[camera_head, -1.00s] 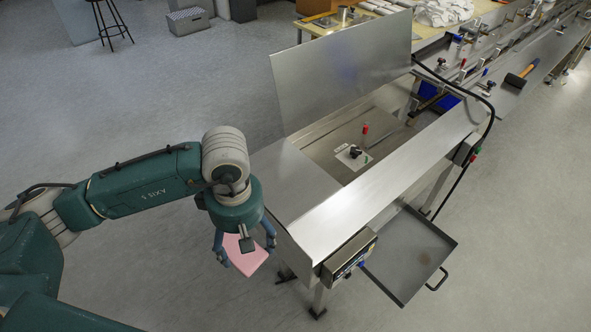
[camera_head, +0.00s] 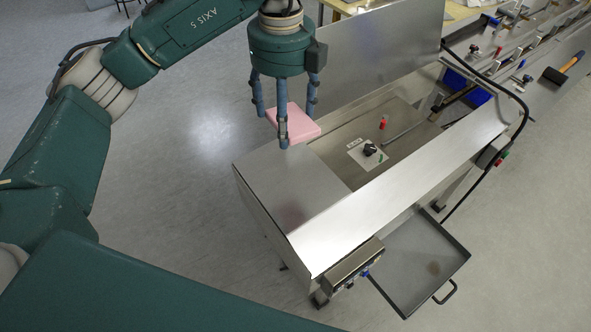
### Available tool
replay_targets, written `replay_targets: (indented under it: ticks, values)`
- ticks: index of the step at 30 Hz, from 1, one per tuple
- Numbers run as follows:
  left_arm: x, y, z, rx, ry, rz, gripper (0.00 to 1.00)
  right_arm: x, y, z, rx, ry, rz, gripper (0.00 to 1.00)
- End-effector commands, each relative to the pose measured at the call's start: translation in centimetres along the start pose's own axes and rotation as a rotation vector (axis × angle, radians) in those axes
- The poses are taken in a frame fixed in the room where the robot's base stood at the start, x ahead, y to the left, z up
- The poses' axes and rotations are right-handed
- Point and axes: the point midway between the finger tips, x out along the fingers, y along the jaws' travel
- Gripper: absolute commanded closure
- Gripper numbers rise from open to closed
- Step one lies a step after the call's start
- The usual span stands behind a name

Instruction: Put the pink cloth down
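The pink cloth (camera_head: 301,126) looks like a flat, folded pad. It is at my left gripper (camera_head: 285,115), whose blue fingers are around it, and one finger covers part of its near side. The cloth is held near the back edge of the machine's bare metal top (camera_head: 290,185), below the raised lid. I cannot tell whether its underside touches the metal. My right gripper is not in view.
The raised metal lid (camera_head: 385,55) stands just behind and right of the gripper. An open recess with a red-handled part (camera_head: 383,122) and a black knob (camera_head: 370,149) lies to the right. A drain tray (camera_head: 415,262) sticks out at lower right. The near-left top is clear.

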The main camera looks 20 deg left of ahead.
Motion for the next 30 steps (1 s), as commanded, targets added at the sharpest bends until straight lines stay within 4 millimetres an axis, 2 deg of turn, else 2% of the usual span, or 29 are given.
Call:
replay_targets:
  ticks: [4, 14, 17, 20, 30]
  values:
    - [-0.7, -0.2, 0.0, -0.092, 0.001, -0.001, 0.58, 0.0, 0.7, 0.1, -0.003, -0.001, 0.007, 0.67]
    - [-0.5, -0.2, 0.0, -0.101, 0.003, 0.0, 0.58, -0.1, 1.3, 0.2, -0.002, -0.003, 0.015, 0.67]
    - [0.9, -0.2, -0.1, -0.099, 0.006, 0.003, 0.58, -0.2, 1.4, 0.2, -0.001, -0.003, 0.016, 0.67]
    - [3.2, -0.1, -0.1, -0.099, 0.007, 0.006, 0.58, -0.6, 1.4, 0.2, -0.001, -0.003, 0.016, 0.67]
    - [11.8, -0.1, -0.1, -0.1, 0.004, 0.004, 0.58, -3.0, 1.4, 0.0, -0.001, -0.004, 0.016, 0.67]
